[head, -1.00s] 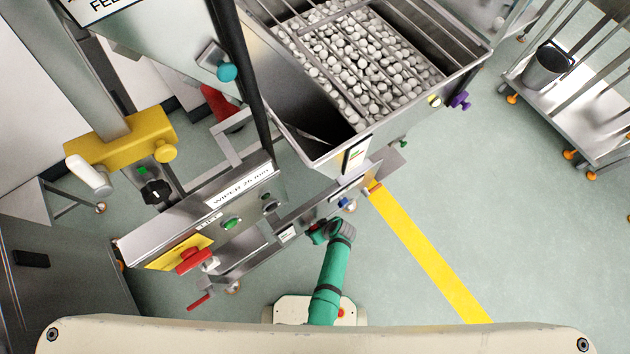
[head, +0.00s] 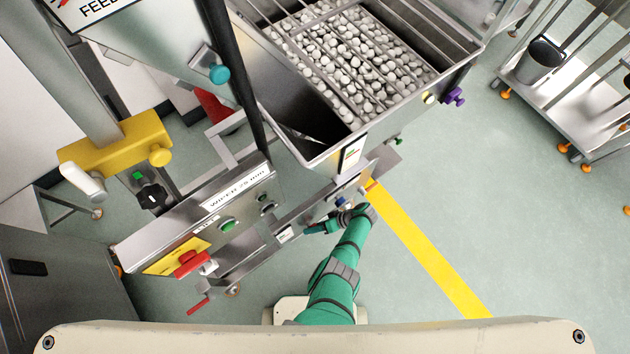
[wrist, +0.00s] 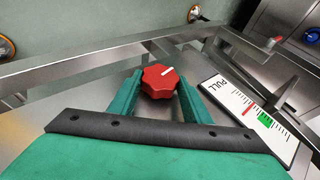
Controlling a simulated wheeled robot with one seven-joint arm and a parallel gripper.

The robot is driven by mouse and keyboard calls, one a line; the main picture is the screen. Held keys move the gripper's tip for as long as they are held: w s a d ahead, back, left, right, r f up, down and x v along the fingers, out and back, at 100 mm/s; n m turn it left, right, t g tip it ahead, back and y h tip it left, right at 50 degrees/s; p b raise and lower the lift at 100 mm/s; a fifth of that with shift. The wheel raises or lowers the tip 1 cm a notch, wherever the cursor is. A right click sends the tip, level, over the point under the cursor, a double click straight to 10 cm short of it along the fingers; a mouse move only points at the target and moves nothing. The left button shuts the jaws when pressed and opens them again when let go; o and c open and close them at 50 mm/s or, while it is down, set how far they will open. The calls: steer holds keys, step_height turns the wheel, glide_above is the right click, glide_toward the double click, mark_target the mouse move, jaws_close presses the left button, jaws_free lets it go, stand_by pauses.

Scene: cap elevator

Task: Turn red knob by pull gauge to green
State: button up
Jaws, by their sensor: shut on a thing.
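The red knob (wrist: 160,80), lobed and with a white line on its top, shows in the wrist view. My gripper (wrist: 157,88) is shut on it, with one green finger at each side. The pull gauge (wrist: 252,117) is a white strip marked PULL, to the right of the knob. Its red mark sits beside the green band, on the side toward the word PULL, not in the band. In the head view my gripper (head: 318,228) is at the front rail of the machine; the knob cannot be made out there.
A steel hopper of white caps (head: 350,70) stands above the rail. A red knob on a yellow plate (head: 192,263) and a red handle (head: 198,306) are to the left. A trolley (head: 570,100) stands at right. The floor with the yellow stripe (head: 430,255) is clear.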

steer(key=shift+s+f, duration=0.1)
stand_by(0.7)
steer(key=o, duration=1.1)
steer(key=v, duration=1)
steer(key=shift+d, duration=0.45)
